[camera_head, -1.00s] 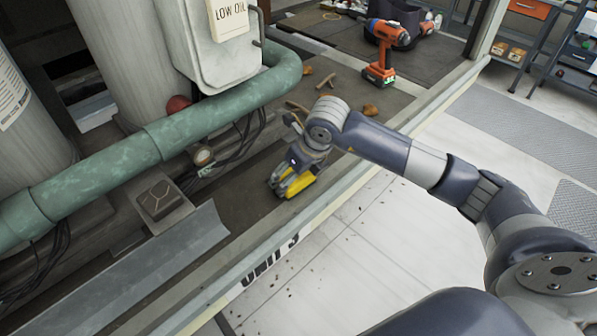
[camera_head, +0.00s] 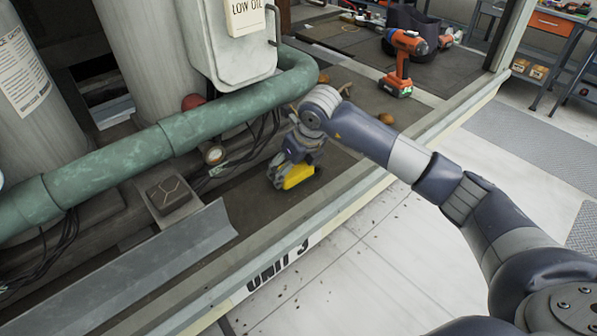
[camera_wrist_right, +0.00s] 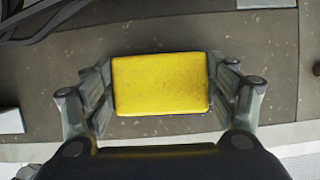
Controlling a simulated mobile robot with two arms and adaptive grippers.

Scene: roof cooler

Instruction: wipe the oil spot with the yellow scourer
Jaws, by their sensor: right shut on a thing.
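The yellow scourer (camera_head: 297,176) is between the fingers of my right gripper (camera_head: 290,172), low over the dark deck of the unit. In the right wrist view the scourer (camera_wrist_right: 161,84) is a yellow block, and the fingers of my right gripper (camera_wrist_right: 160,90) press on its left and right sides. I cannot tell whether its underside touches the deck. No oil spot can be made out; the scourer, gripper and arm hide part of the deck. My left gripper is not in view.
A small dark box (camera_head: 169,194) stands near. A metal rail (camera_head: 330,205) edges the deck. An orange drill (camera_head: 401,62) stands farther back.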

